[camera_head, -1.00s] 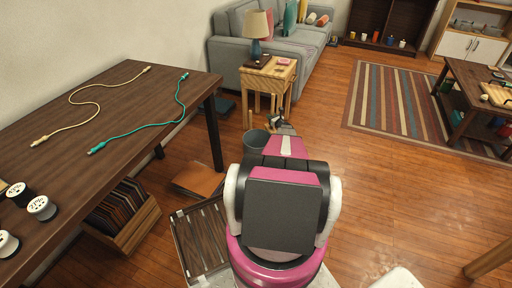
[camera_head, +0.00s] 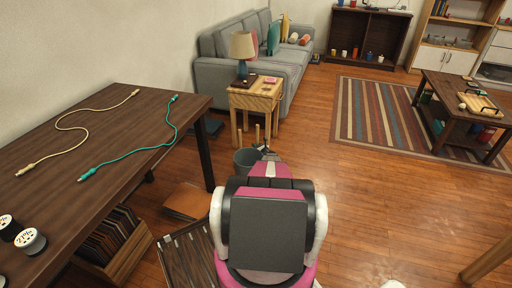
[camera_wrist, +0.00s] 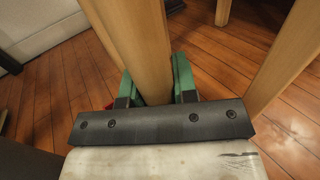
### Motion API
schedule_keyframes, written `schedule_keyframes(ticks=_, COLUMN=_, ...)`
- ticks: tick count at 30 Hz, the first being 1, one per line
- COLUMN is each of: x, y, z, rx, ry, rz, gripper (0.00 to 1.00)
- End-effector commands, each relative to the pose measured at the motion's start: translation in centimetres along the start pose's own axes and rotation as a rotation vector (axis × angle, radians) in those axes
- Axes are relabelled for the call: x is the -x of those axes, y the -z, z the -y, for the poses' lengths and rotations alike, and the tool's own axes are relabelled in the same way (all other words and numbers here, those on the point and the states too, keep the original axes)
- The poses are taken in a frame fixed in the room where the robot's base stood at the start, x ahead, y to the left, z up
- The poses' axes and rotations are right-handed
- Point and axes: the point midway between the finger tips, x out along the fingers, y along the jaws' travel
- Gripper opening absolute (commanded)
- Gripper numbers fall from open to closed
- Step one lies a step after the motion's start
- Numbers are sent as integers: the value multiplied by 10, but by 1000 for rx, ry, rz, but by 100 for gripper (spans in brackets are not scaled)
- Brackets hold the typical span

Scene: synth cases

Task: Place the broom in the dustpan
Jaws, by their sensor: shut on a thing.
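My gripper (camera_wrist: 155,88) has green fingers on either side of a thick light-wood shaft (camera_wrist: 138,40) in the wrist view. I cannot make out a dustpan in either view.
A wooden side table (camera_head: 256,93) with a lamp (camera_head: 243,48) stands just beyond my gripper, by a grey sofa (camera_head: 215,75). A dark table (camera_head: 110,145) with cables is at the left. Open floor (camera_head: 375,200) lies to the right.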

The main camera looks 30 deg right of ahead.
Motion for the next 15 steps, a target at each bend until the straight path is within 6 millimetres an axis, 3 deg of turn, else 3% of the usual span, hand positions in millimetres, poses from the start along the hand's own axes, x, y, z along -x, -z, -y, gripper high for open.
schedule_keyframes(ticks=12, x=0, y=6, z=0, rx=-1, ry=0, rz=1, gripper=0)
schedule_keyframes(ticks=13, x=0, y=7, z=0, rx=-1, ry=0, rz=1, gripper=33)
schedule_keyframes(ticks=15, x=0, y=6, z=0, rx=0, ry=0, rz=1, gripper=52)
